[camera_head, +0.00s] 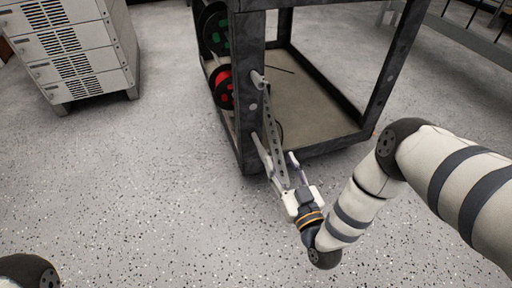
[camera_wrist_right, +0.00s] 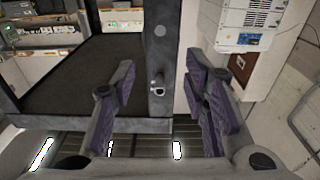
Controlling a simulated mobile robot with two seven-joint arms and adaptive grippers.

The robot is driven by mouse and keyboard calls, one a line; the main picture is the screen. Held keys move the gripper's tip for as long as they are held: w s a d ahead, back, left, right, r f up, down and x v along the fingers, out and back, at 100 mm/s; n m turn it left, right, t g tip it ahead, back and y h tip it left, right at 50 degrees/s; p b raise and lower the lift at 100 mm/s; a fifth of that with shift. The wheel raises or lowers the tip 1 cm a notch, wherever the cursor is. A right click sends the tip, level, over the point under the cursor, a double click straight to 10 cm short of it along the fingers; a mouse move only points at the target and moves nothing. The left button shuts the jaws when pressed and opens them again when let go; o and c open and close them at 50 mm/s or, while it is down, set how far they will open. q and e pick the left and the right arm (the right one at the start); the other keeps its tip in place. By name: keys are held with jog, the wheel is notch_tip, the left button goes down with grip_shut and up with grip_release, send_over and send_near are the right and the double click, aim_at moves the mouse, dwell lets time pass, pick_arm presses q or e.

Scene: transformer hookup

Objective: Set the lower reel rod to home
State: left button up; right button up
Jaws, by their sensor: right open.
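Two reels, a green one (camera_head: 215,30) and a red one (camera_head: 221,85) below it, hang on the left side of the dark cart (camera_head: 249,45). A light grey rod end (camera_head: 258,79) sticks out of the cart's front post at about the red reel's height. A small metal rod end (camera_wrist_right: 157,90) shows on that post in the right wrist view. My right gripper (camera_head: 275,148) is open and empty, low in front of the post. In the wrist view its purple-padded fingers (camera_wrist_right: 163,88) stand to either side of the post, apart from the rod end. My left gripper is out of view.
A grey cabinet (camera_head: 70,50) with vents stands at the upper left. The speckled floor left of the cart is clear. The cart's lower shelf (camera_head: 310,100) looks mostly bare.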

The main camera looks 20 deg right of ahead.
notch_tip(320, 180, down, 10)
jog(key=b, duration=0.5)
jog(key=shift+g, duration=0.4)
jog(key=w+b, duration=0.2)
jog(key=w, duration=0.3)
jog(key=w+b, duration=0.1)
jog(key=w, duration=0.4)
jog(key=shift+w+a+r+b, duration=0.1)
jog(key=shift+w+a+b, duration=0.1)
jog(key=shift+b, duration=0.15)
jog(key=shift+w+r, duration=0.1)
jog(key=shift+w, duration=0.15)
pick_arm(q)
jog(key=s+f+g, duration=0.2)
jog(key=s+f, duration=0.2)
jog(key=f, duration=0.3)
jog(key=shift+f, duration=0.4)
pick_arm(e)
grip_shut()
